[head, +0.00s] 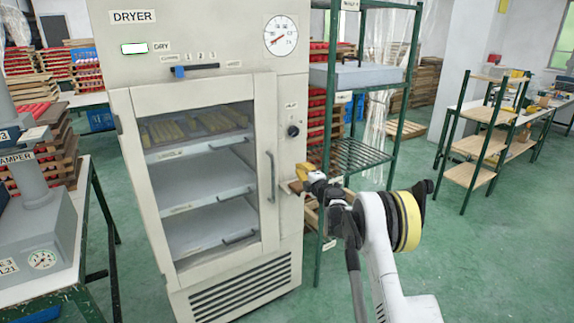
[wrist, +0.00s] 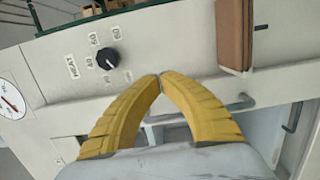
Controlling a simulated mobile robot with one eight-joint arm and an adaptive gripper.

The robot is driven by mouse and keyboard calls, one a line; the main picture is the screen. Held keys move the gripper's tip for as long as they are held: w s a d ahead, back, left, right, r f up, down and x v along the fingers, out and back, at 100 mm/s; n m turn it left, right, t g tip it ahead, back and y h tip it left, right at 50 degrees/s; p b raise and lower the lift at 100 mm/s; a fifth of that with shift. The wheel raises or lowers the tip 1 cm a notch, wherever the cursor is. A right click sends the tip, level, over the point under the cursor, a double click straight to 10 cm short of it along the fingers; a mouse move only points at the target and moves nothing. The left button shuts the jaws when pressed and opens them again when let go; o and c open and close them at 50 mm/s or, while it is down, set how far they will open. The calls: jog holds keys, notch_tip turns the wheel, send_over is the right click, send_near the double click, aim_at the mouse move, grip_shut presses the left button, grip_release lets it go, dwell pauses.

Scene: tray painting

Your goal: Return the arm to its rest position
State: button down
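My gripper (head: 300,180) is in front of the dryer's right side panel in the head view, below the black knob. In the wrist view its two yellow fingers (wrist: 160,78) curve in and their tips meet, with nothing seen between them. My arm reaches up from the bottom right of the head view, bent at the elbow. The dryer (head: 298,235) is a large cream cabinet with its glass door (head: 270,240) closed. Yellowish pieces lie on the upper shelf behind the glass.
The black knob (wrist: 108,58) and a brown block-like piece (wrist: 236,35) on the panel are near the fingers. A green shelf rack (head: 392,100) stands right of the dryer. A machine on a table (head: 75,240) is at left.

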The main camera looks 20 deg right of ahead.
jog(key=s+d+r+m+g+h, duration=0.1)
jog(key=s+r+m+h, duration=0.45)
jog(key=r, duration=0.55)
jog(key=s+d+r+m+h, duration=0.1)
jog(key=s+r+m+h, duration=0.1)
jog(key=s+r+m, duration=0.65)
jog(key=s+a+m+g, duration=0.2)
jog(key=s+a+g, duration=0.1)
jog(key=s, duration=0.9)
jog(key=s+a+m+g, duration=0.2)
jog(key=s+a, duration=0.1)
jog(key=s, duration=0.9)
jog(key=s+a+f+g+y, duration=0.1)
jog(key=s+a+f, duration=0.2)
jog(key=s, duration=0.4)
jog(key=s+a+f+m+g+y, duration=0.1)
jog(key=s+a+f, duration=0.3)
jog(key=s, duration=0.4)
jog(key=s+a+f+g+y, duration=0.2)
jog(key=s+a+f+y, duration=0.1)
jog(key=s+f, duration=0.3)
jog(key=shift+s+a+m+g, duration=0.3)
jog(key=shift+s+a, duration=0.1)
jog(key=shift+s, duration=0.55)
